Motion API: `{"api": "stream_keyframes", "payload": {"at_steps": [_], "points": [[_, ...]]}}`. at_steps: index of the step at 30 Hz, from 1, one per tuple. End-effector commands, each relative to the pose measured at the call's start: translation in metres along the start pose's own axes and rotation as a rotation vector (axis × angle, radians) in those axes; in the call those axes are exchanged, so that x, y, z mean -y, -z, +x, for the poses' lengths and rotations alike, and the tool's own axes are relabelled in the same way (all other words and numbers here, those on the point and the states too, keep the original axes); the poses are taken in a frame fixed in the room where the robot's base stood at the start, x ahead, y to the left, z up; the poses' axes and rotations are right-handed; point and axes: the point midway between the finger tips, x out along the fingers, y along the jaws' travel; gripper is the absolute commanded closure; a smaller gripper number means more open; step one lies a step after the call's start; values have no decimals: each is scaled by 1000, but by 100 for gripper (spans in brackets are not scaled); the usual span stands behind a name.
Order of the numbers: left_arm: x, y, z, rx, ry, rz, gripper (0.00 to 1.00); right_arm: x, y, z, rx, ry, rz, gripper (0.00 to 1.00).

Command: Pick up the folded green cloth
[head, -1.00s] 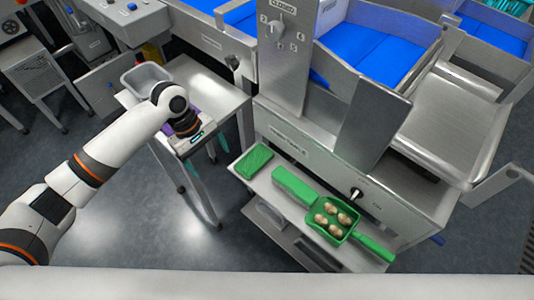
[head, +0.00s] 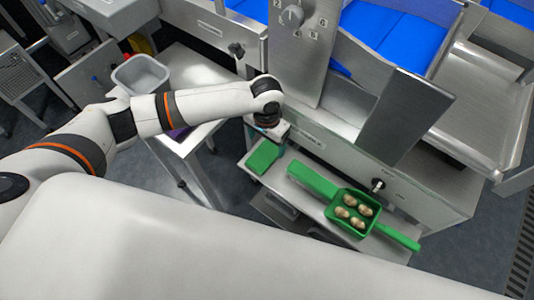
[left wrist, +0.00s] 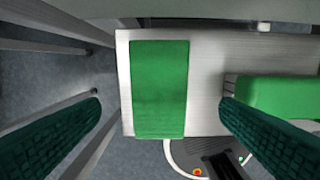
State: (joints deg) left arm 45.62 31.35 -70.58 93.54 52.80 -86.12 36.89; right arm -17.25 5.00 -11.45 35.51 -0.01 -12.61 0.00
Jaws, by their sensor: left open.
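The folded green cloth (head: 262,158) lies flat at the left end of a metal shelf on the front of the machine. In the left wrist view the cloth (left wrist: 159,90) is a green rectangle on the pale shelf, between and beyond my two dark green fingertips. My left gripper (left wrist: 160,122) is open and empty, above the shelf and apart from the cloth. In the head view my left wrist is just above and beside the cloth and covers part of its far end. My right gripper is not in view.
A grey tub (head: 140,73) stands on the side table at left. The machine's front panel rises behind the shelf.

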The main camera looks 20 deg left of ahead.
Motion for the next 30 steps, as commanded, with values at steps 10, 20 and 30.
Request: {"api": "stream_keyframes", "payload": {"at_steps": [10, 20, 30], "points": [[-1, 2, 38, -2, -1, -1, 15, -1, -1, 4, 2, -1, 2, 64], [0, 2, 60, 0, 0, 0, 15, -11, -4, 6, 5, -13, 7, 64], [0, 2, 60, 0, 0, -1, 52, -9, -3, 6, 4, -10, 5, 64]]}}
